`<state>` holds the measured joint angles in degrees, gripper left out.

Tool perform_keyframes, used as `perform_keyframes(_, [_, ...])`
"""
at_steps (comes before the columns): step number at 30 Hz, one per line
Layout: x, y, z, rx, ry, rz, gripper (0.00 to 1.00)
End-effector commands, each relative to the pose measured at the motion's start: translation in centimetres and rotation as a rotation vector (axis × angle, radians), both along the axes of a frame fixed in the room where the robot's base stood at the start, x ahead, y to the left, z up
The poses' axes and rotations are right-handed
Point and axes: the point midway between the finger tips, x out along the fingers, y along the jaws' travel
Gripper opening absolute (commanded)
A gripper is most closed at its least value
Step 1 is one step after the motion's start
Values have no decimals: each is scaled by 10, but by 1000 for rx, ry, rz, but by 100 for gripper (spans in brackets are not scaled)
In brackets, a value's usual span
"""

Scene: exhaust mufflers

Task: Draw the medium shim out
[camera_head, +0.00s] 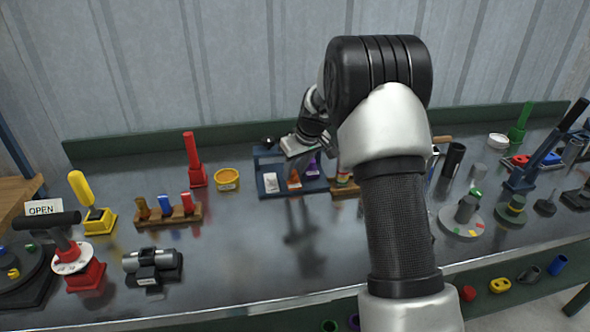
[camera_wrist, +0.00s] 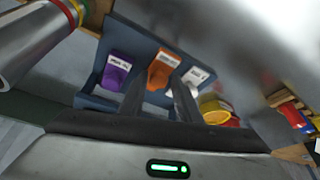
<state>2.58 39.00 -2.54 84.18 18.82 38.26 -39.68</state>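A blue rack (camera_head: 262,165) near the back middle of the bench holds a white shim (camera_head: 271,183), an orange shim (camera_head: 294,180) and a purple shim (camera_head: 312,167), each with a small label too blurred to read. In the wrist view the purple shim (camera_wrist: 116,74), orange shim (camera_wrist: 160,74) and white shim (camera_wrist: 195,77) sit in the blue rack (camera_wrist: 140,42). My gripper (camera_wrist: 159,92) is open, its dark fingers pointing at the orange shim, one toward each side. Contact cannot be told. In the head view my gripper (camera_head: 295,147) is above the rack.
A yellow ring (camera_head: 227,179) and a red upright tool (camera_head: 194,160) stand left of the rack. A wooden block with coloured pieces (camera_head: 168,214) is further left. My arm hides the bench right of the rack. The bench front-middle is clear.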

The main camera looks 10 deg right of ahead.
Motion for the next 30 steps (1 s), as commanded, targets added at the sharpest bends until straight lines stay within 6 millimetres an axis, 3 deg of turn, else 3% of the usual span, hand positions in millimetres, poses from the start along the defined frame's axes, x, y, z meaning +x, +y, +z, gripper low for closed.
perform_keyframes(5, [-2,-2,12,0,-4,-1,30])
perform_keyframes(21, [-46,-20,126,0,-3,-2,30])
perform_keyframes(30, [-60,-25,159,-1,0,0,30])
